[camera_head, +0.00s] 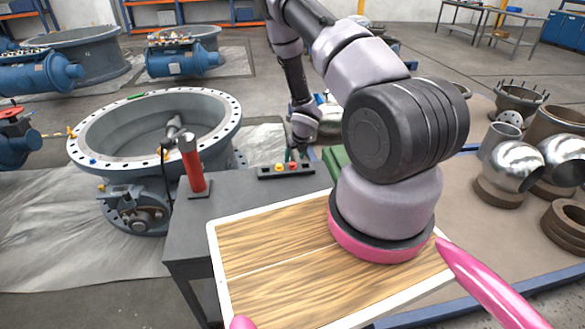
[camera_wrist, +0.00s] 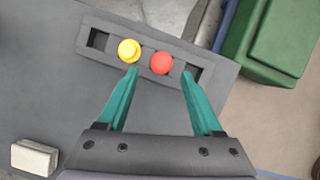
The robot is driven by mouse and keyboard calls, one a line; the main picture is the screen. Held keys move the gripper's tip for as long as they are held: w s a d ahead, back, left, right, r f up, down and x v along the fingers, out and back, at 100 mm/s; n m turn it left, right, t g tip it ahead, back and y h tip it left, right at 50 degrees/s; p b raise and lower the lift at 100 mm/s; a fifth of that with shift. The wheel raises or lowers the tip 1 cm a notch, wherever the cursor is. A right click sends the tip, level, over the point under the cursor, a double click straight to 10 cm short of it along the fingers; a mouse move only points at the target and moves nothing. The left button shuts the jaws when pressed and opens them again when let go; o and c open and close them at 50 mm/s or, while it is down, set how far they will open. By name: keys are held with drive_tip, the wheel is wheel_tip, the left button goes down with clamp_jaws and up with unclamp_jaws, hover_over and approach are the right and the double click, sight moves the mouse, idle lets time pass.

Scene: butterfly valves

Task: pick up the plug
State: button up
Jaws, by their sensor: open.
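Two round plugs stand in a dark rectangular holder (camera_wrist: 207,74) on the grey table. One plug is yellow (camera_wrist: 129,50) and one is red (camera_wrist: 162,63); the holder has an empty slot at each end. They also show in the head view, yellow (camera_head: 280,167) and red (camera_head: 294,166). My gripper (camera_wrist: 160,73) is open and empty, with teal fingers. In the wrist view the red plug lies between and just beyond the fingertips, and the yellow plug lies just beyond the left fingertip. Whether a finger touches either plug I cannot tell.
A red-handled tool (camera_head: 193,165) stands at the table's left. A green box (camera_wrist: 271,43) stands right of the holder, and a white block (camera_wrist: 35,158) lies lower left. A large flanged valve (camera_head: 110,166) stands behind left.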

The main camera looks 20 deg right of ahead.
sight(292, 164)
drive_tip(key=x, duration=0.5)
drive_tip(key=shift+d, duration=0.1)
drive_tip(key=shift+r, duration=0.1)
clamp_jaws()
